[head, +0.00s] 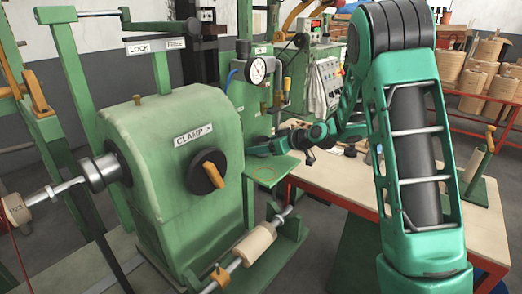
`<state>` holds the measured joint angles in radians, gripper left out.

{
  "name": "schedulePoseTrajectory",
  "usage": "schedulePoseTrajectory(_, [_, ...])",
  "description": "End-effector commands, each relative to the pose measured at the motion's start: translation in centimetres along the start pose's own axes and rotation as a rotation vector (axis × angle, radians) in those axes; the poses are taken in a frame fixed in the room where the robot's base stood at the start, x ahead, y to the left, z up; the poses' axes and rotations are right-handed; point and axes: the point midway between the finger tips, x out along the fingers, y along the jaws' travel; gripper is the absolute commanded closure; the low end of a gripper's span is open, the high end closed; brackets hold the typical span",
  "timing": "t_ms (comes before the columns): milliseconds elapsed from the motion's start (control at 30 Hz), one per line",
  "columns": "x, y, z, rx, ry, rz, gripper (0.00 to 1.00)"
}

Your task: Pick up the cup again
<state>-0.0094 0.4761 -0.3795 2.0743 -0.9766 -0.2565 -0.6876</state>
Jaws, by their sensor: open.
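My gripper (259,148) is small in the head view, at the end of my green arm that reaches in from the right. It is open, just above a green shelf plate (275,168) beside the green clamp machine. I cannot make out a cup between the fingers or anywhere else for sure. The plate carries a thin orange ring mark (263,174) and looks bare around it. Small dark shapes below my wrist are too small to tell apart.
The green machine (175,165) with an orange-handled knob stands close on the left of my gripper. A dial gauge (257,70) is on the post above. A wooden-topped table (345,184) lies to the right, partly hidden by my arm. Wooden spools (478,80) stand behind.

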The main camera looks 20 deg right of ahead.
Motion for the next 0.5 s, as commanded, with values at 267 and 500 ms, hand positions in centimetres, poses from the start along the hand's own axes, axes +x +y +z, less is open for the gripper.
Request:
schedulePoseTrajectory(267, [-0.08,0.05,0.01,0.000,0.000,0.001,0.73])
schedulePoseTrajectory(500, [-0.10,0.06,0.00,0.000,0.000,0.001,0.84])
